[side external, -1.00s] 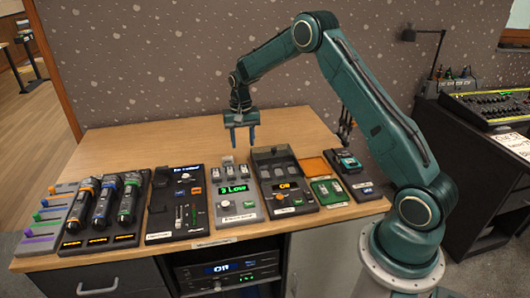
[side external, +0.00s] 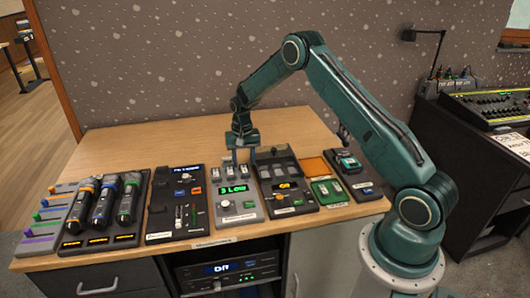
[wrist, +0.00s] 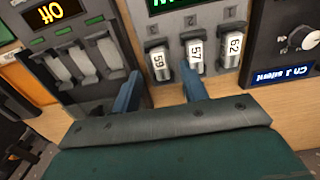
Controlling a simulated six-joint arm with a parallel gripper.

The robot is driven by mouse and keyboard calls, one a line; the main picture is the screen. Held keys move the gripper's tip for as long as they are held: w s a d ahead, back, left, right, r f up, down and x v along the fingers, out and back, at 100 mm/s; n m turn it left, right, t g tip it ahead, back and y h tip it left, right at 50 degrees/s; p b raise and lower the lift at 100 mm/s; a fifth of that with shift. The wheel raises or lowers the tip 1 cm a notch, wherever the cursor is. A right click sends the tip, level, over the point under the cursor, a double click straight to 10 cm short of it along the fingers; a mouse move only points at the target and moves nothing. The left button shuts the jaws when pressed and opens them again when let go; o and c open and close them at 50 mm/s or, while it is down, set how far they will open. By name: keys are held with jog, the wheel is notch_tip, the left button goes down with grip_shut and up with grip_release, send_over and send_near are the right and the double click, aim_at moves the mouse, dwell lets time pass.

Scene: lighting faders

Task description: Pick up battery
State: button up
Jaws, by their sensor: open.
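Three small batteries stand in a row in a grey charger (side external: 237,204) with a green "3 LOW" display. In the wrist view they are marked 59 (wrist: 159,64), 57 (wrist: 195,55) and 62 (wrist: 230,46). My gripper (side external: 244,156) is open and empty, pointing down just above the back of this charger. In the wrist view my gripper's fingers (wrist: 160,86) frame battery 59 loosely. I cannot tell if anything touches.
Right of the charger in the side view is a dark unit (side external: 287,199) with an orange display and empty-looking slots. Left is a black panel (side external: 175,220). The wooden tabletop (side external: 150,145) behind is clear.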

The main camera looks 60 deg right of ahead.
aim_at(245, 169)
jog(key=shift+f, duration=1.6)
grip_shut()
